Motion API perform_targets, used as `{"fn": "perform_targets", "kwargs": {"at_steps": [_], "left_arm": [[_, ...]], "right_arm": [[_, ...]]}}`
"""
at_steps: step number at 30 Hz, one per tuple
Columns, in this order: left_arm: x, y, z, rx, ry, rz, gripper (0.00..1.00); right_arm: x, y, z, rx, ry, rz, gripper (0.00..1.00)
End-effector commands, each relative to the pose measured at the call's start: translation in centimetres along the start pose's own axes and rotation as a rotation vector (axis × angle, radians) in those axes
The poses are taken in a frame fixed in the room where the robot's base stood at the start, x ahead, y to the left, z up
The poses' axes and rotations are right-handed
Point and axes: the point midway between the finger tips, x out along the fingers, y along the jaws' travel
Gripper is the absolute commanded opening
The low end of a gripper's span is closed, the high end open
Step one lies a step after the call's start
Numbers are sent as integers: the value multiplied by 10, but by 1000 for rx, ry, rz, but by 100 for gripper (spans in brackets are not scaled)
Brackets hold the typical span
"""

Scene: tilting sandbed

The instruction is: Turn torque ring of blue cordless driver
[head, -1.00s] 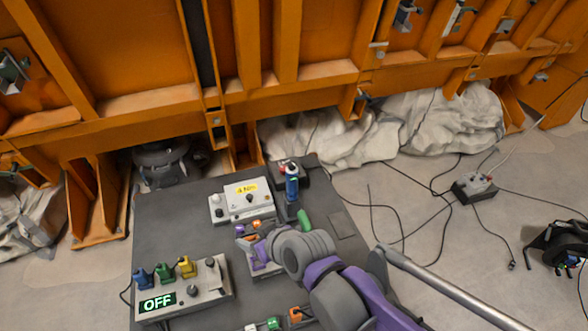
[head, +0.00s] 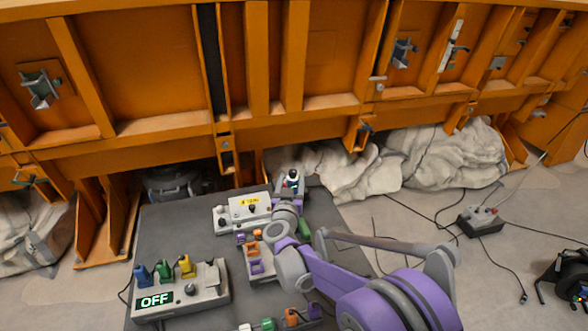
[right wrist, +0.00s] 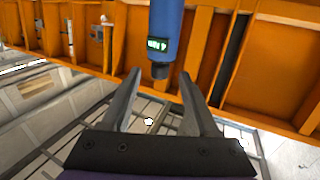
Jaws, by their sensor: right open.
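The blue cordless driver (head: 292,180) stands at the back of the dark table, mostly hidden behind my right arm in the head view. In the right wrist view the driver (right wrist: 165,30) shows a blue body, a small green-lit display and a dark narrow end. My right gripper (right wrist: 160,80) is open, with the dark end between its fingertips or just beyond them; I see no grip on it. In the head view my right gripper (head: 288,204) is beside the driver, its fingers hard to make out. My left gripper is not in view.
A white control box (head: 243,212) with a yellow label stands left of the driver. A panel reading OFF (head: 205,287) with blue, green and yellow parts lies at front left. The orange steel wall (head: 160,60) rises behind.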

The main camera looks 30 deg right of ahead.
Motion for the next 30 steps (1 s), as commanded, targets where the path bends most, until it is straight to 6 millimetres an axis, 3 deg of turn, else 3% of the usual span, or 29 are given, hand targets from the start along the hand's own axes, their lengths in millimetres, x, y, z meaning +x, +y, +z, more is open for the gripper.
{"fn": "perform_targets", "kwargs": {"at_steps": [3,10,23,30], "left_arm": [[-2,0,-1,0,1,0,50],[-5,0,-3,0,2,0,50],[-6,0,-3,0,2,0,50],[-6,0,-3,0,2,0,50]], "right_arm": [[26,0,-1,0,0,1,61],[59,0,-1,0,1,-1,61],[70,0,0,1,0,-2,61],[70,0,-1,1,0,-2,19]]}}
